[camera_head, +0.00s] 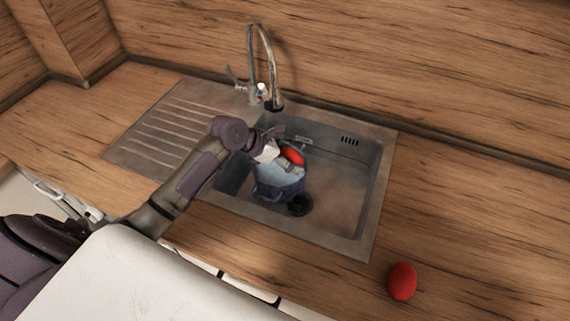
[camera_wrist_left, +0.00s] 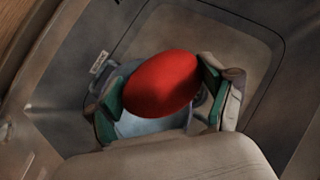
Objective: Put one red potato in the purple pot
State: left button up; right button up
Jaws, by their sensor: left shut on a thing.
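A red potato (camera_head: 292,155) is held by my left gripper (camera_head: 284,159) above the purple pot (camera_head: 277,190). The pot stands in the sink basin and its light bluish inside shows under the potato. In the left wrist view the potato (camera_wrist_left: 162,84) lies between the green-padded fingers of the left gripper (camera_wrist_left: 160,105), with part of the pot (camera_wrist_left: 150,124) behind it. A second red potato (camera_head: 402,281) lies on the counter to the right of the sink. My right gripper is not in view.
The sink (camera_head: 340,205) has a drain (camera_head: 299,205) beside the pot. A tall curved faucet (camera_head: 272,65) stands behind the basin, with a ribbed drainboard (camera_head: 150,133) to the left. The wooden counter (camera_head: 465,235) right of the sink is mostly clear.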

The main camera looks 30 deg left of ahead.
pick_arm(q)
jog(key=shift+w+a+f, duration=0.25)
jog(key=shift+a+f, duration=0.15)
jog(key=shift+a, duration=0.25)
notch_tip(320, 180, down, 4)
jog(key=shift+f+p, duration=0.15)
jog(key=shift+p, duration=0.15)
jog(key=shift+f, duration=0.4)
jog(key=o, duration=1.1)
